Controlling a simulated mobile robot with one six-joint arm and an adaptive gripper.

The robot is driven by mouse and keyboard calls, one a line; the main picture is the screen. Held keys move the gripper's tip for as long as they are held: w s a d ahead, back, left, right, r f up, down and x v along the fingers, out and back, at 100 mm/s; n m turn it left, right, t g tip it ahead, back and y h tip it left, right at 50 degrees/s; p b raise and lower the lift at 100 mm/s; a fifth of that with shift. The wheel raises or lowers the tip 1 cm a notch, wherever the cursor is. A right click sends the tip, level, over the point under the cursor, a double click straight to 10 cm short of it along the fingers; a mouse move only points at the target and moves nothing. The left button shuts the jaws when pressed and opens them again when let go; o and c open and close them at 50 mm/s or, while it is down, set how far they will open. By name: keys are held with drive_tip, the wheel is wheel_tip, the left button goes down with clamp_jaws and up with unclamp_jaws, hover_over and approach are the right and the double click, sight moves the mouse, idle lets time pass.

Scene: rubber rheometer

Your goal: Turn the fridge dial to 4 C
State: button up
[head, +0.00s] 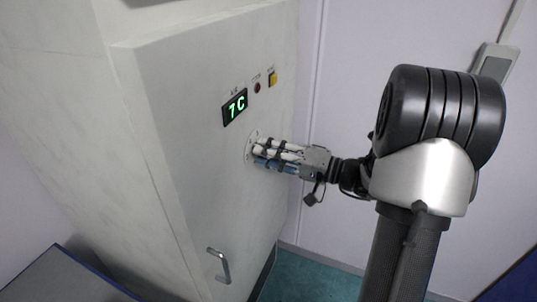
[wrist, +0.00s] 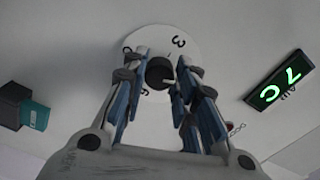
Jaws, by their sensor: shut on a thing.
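The fridge dial shows in the wrist view as a dark round knob (wrist: 160,73) on a white disc (wrist: 165,36) with printed numerals, partly hidden by the fingers. My gripper (wrist: 162,65) has its blue-padded fingers on both sides of the knob and is shut on it. In the head view my gripper (head: 259,151) reaches the dial plate (head: 249,148) from the right, and the fingers cover most of the dial. The green display (head: 235,107) above the dial reads 7 C; it also shows tilted in the wrist view (wrist: 279,80).
The dial sits on the white fridge front (head: 190,150). A yellow button (head: 273,79) and a small dark red knob (head: 257,87) are above and right of the display. A metal door handle (head: 219,266) juts out below. Open teal floor (head: 320,275) lies at the lower right.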

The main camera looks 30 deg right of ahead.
drive_tip(key=shift+n, duration=1)
drive_tip(key=o, duration=1)
drive_tip(key=shift+o, duration=0.2)
drive_tip(key=shift+d, duration=0.1)
drive_tip(key=v, duration=1.2)
